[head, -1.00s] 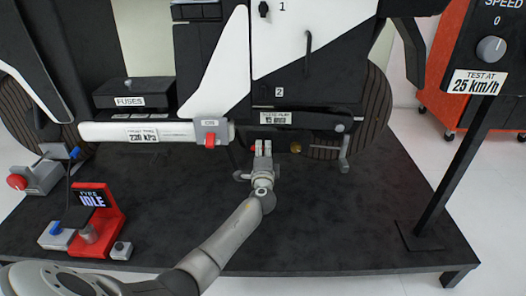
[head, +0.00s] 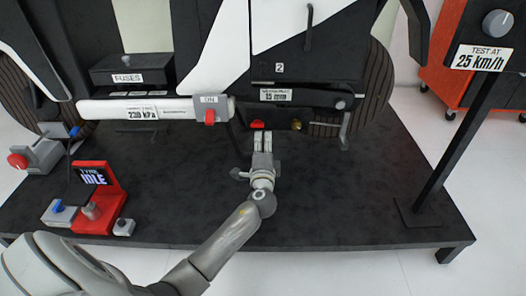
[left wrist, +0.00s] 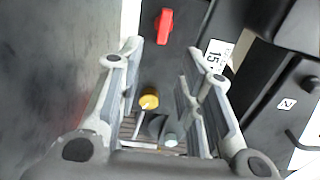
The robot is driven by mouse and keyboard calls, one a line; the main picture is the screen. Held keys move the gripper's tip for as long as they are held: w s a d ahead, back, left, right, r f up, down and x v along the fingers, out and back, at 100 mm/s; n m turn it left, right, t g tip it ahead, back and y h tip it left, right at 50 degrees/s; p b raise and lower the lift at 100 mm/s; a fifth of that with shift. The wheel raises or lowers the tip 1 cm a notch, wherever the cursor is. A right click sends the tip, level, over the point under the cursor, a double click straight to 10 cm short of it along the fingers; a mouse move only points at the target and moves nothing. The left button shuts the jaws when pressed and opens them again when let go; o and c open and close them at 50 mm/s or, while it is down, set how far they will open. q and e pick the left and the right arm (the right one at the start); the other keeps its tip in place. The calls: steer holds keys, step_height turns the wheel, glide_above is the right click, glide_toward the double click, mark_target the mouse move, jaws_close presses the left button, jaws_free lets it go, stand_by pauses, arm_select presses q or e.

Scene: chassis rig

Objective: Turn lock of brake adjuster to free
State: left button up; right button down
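A small red lever (head: 257,124), which may be the brake adjuster's lock, sits under the black housing below the 15 mm label (head: 289,95). A brass-yellow knob (head: 296,124) sits to its right. My left gripper (head: 263,142) is just in front of and below the red lever, apart from it. In the left wrist view the gripper (left wrist: 168,58) has its fingers spread with nothing held. There the red lever (left wrist: 165,26) lies beyond the fingertips, and the yellow knob (left wrist: 150,101) shows between the fingers. My right gripper is in neither view.
A white bar with a red switch (head: 210,116) runs at left. A red TYRE IDLE stand (head: 94,205) is on the dark platform (head: 330,205) at left. A metal lever (head: 344,130) hangs at right, and a post (head: 455,150) carries a speed sign.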

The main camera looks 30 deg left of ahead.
arm_select(q)
steer(key=shift+v, duration=1.65)
